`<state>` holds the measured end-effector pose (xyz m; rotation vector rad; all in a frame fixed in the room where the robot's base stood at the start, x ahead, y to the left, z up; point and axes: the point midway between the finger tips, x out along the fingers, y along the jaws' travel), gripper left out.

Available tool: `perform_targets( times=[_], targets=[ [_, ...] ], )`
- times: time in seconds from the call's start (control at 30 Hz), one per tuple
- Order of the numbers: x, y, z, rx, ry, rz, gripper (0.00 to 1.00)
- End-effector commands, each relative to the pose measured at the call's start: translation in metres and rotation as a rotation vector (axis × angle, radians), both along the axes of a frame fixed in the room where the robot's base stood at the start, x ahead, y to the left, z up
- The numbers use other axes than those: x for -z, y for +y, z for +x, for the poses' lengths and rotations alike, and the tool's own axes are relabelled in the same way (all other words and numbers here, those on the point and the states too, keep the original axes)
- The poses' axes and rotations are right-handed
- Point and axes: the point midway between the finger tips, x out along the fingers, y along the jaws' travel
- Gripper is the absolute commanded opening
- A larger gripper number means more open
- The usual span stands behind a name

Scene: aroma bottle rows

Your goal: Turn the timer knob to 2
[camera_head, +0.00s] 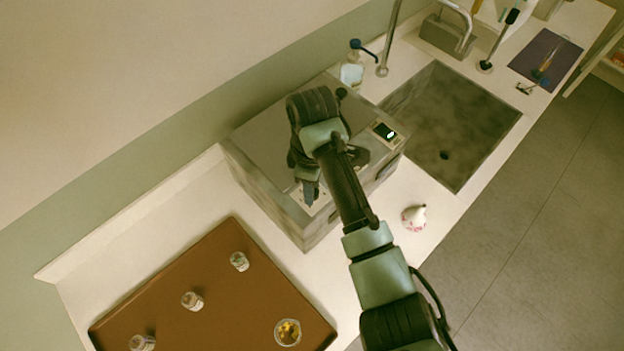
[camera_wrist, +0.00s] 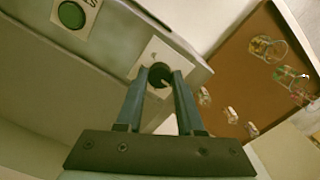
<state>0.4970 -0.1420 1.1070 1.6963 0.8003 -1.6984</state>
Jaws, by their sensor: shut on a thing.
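The timer knob (camera_wrist: 160,75) is small, dark and round, with a pale mark on its face. It sits on a white plate (camera_wrist: 178,59) on the grey metal box-shaped appliance (camera_head: 262,130). My gripper (camera_head: 309,196) is at the appliance's near face in the head view, and my arm hides part of the top. In the wrist view, the fingertips of my gripper (camera_wrist: 161,82) are on either side of the knob and shut on it. The numbers around the knob are not readable, so its setting cannot be told. The knob is hidden in the head view.
A green button (camera_wrist: 71,14) is on the same appliance face. A brown tray (camera_head: 225,300) with small bottles and a glass bowl (camera_head: 287,332) lies front left. A white object (camera_head: 414,218) stands right of my arm. A sink (camera_head: 455,110) lies beyond.

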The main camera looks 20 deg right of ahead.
Motion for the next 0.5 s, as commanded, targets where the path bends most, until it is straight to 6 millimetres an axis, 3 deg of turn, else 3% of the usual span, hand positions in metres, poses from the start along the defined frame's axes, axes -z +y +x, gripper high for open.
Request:
perform_targets(
  times=[0.5],
  targets=[
    [-0.0033, 0.0012, 0.0005, 0.489, 0.000, 0.000, 0.00]
  ],
)
